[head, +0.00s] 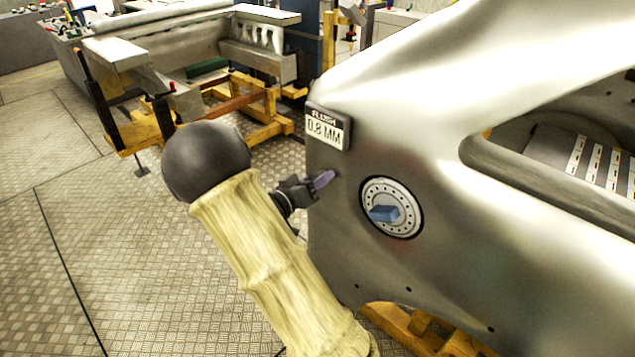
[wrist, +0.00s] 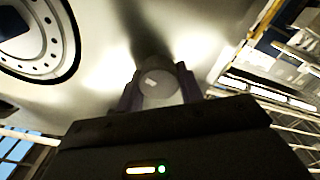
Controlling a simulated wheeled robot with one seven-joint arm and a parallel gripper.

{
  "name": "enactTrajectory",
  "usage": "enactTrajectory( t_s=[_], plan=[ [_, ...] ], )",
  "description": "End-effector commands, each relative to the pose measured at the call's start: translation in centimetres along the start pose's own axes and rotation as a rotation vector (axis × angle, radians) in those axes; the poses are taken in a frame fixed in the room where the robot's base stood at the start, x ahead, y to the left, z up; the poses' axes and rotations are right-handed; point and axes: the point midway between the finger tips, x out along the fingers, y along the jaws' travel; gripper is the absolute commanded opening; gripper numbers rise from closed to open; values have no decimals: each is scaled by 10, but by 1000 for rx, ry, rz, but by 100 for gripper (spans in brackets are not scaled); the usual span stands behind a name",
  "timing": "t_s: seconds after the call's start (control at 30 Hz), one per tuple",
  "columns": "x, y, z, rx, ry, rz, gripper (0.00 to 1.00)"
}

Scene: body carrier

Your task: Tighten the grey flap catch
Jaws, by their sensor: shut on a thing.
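The grey flap catch (wrist: 160,88) shows in the wrist view as a round grey knob with a small pale mark on its face, against the silver body panel. My gripper (wrist: 160,92) is shut on it, with one dark purple finger on each side. In the head view my gripper (head: 322,181) is at the left part of the panel, below a label and left of a round dial. The catch itself cannot be made out there, behind the fingers.
The silver body panel (head: 420,110) fills the right side. A label reading "0.8 MM" (head: 328,129) is just above. A yellow-framed carrier (head: 140,130) stands behind; the floor at left is clear.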

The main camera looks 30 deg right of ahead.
Motion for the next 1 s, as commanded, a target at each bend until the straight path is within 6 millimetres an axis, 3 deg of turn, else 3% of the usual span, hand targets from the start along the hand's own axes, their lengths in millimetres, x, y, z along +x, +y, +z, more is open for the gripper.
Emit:
enactTrajectory(
  t_s=[1.0],
  plan=[
    [-1, 0, 8, 960, -2, -2, 14]
  ],
)
